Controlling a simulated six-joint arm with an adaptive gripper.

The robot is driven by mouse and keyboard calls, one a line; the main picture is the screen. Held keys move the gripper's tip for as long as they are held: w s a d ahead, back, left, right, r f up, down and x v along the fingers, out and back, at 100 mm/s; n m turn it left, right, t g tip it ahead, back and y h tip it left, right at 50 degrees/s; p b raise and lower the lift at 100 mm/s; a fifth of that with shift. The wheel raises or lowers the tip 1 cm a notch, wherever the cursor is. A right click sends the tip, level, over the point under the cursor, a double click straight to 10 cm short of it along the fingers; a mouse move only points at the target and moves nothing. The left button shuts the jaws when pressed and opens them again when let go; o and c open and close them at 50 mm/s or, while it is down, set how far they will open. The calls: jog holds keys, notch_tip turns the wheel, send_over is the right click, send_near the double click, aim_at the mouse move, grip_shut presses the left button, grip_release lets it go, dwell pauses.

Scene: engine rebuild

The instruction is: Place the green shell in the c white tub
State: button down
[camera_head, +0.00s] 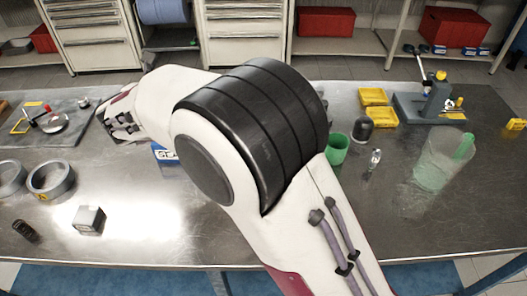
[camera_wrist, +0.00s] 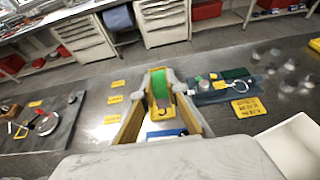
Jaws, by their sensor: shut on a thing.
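My gripper (camera_wrist: 160,88) is shut on a green piece, which I take to be the green shell (camera_wrist: 159,86), between its fingertips in the wrist view. The piece has a yellow part at its lower end. In the head view my gripper (camera_head: 122,120) is at the left, over the bench, and my arm hides what it holds. A white open container (camera_wrist: 294,143), perhaps a tub, is cut off at the lower right of the wrist view, apart from the gripper. No letter on it can be read.
In the head view, a green cup (camera_head: 336,149), a clear beaker (camera_head: 438,163) with green inside and yellow trays (camera_head: 381,116) stand on the bench at right. Grey rings (camera_head: 50,180) and a metal block (camera_head: 89,219) stand at left. Yellow labels (camera_wrist: 248,107) lie on the bench.

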jog(key=s+d+m+h, duration=0.2)
jog(key=s+d, duration=0.1)
jog(key=d, duration=0.7)
jog(key=s+d+f+m+g+h, duration=0.1)
jog(key=s+d+m+h, duration=0.1)
jog(key=d, duration=0.8)
jog(key=shift+s+d+m+h, duration=0.2)
jog(key=shift+s+m+h, duration=0.1)
jog(key=shift+s+h, duration=0.35)
jog(key=shift+w+f, duration=0.1)
notch_tip(320, 180, down, 6)
jog(key=shift+f, duration=0.1)
jog(key=shift+f, duration=1.8)
jog(key=shift+f, duration=0.65)
jog(key=c, duration=2)
grip_release()
jog(key=shift+f, duration=0.1)
